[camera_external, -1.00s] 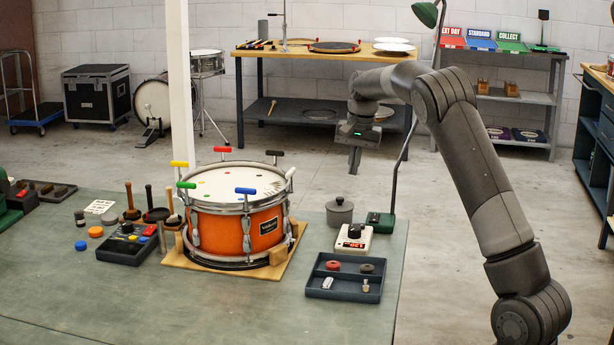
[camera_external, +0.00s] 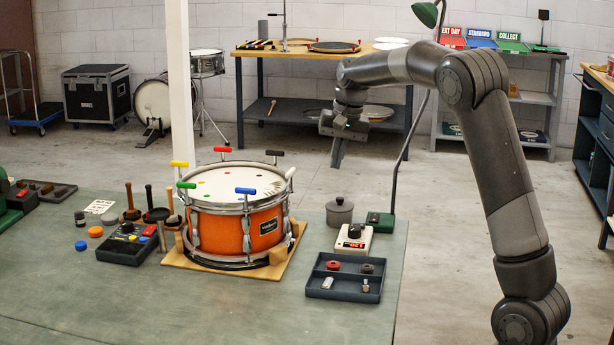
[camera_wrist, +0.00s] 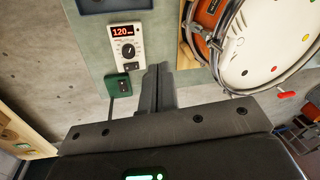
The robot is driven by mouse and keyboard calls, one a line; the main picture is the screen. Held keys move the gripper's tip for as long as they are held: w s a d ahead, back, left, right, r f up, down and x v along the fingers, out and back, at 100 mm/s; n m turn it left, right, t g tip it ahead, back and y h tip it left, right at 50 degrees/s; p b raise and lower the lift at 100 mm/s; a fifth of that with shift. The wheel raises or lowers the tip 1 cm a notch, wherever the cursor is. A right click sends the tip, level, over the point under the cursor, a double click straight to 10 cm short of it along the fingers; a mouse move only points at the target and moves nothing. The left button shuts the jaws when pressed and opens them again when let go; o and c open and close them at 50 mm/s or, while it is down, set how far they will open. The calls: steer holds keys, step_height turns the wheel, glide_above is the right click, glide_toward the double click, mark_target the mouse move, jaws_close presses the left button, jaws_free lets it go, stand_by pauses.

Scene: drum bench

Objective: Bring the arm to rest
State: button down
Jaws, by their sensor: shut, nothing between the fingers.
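My gripper (camera_external: 337,160) hangs in the air above and behind the right part of the bench, to the right of the drum. Its fingers point down and lie together with nothing between them. In the wrist view my gripper (camera_wrist: 158,78) shows as two dark fingers side by side. The orange drum (camera_external: 266,228) stands upright on a wooden base on the green bench, with coloured T-handled keys around its rim. It also shows in the wrist view (camera_wrist: 208,14), apart from the fingers.
A white dial box (camera_external: 354,239) with a red display, a green lamp base (camera_external: 381,220), a lidded grey pot (camera_external: 339,214) and a dark tray (camera_external: 344,295) stand right of the drum. A thin lamp pole (camera_external: 402,150) rises near my arm. A back table (camera_external: 262,100) stands behind.

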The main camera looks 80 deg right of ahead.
steer(key=s+a+r+n+t, duration=0.1)
steer(key=s+a+r+n, duration=0.1)
steer(key=a, duration=0.7)
steer(key=s+a+r+n, duration=0.1)
steer(key=a+r+n, duration=0.15)
steer(key=a, duration=0.65)
steer(key=s+a+r+n+t, duration=0.1)
steer(key=s+a+r+n, duration=0.15)
steer(key=a, duration=0.65)
steer(key=s+a+f+n, duration=0.2)
steer(key=s+a+n, duration=0.2)
steer(key=s+a, duration=0.2)
steer(key=s+a+f+n+t, duration=0.1)
steer(key=s+a+f+n, duration=0.2)
steer(key=s+a, duration=0.4)
steer(key=a+n, duration=0.1)
steer(key=a, duration=0.1)
steer(key=shift+a+f, duration=0.35)
steer(key=shift+a, duration=0.05)
